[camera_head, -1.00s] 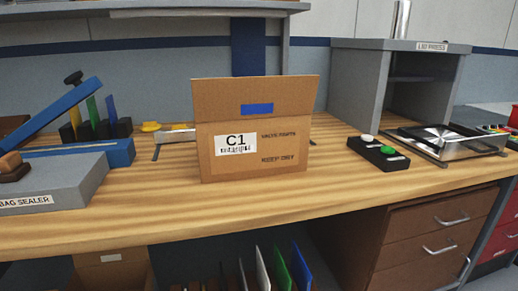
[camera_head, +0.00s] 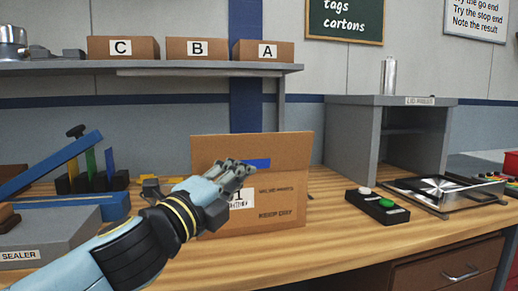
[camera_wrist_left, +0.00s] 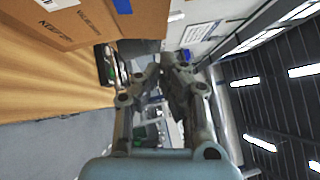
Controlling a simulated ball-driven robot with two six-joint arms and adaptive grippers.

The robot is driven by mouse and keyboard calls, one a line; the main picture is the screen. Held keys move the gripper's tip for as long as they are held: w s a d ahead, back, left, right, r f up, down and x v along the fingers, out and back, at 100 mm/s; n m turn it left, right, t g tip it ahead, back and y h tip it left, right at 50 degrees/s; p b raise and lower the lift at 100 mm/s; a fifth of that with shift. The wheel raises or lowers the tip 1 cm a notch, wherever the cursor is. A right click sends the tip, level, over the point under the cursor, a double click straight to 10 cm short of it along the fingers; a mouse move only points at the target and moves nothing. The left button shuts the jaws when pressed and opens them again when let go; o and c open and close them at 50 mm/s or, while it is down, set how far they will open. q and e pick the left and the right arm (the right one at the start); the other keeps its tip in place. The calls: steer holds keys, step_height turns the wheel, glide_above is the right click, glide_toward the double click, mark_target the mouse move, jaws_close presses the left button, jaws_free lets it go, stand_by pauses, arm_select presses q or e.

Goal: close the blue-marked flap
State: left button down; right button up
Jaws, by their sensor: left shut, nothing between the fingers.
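The cardboard carton (camera_head: 275,215) marked C1 stands on the wooden bench. Its front flap (camera_head: 292,150) stands up above the front wall and bears a blue mark (camera_head: 260,163). My left gripper (camera_head: 243,168) is shut and empty in front of the flap's left part, hiding part of the blue mark and label. I cannot tell whether it touches. In the left wrist view the carton (camera_wrist_left: 60,22) is at upper left, the blue mark (camera_wrist_left: 122,6) at the top edge, and the closed fingers (camera_wrist_left: 172,60) point past them. My right gripper is not in view.
A grey lid press (camera_head: 350,140) and metal tray (camera_head: 440,195) stand further right. A bag sealer (camera_head: 50,240) is at left. A shelf (camera_head: 200,70) holds cartons behind.

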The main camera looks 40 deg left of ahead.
arm_select(q)
steer(key=p, duration=0.4)
glide_toward(270, 140)
steer(key=w+d, duration=0.2)
steer(key=d, duration=0.1)
steer(key=w+a, duration=0.1)
steer(key=w+a+r, duration=0.1)
steer(key=w+a, duration=0.1)
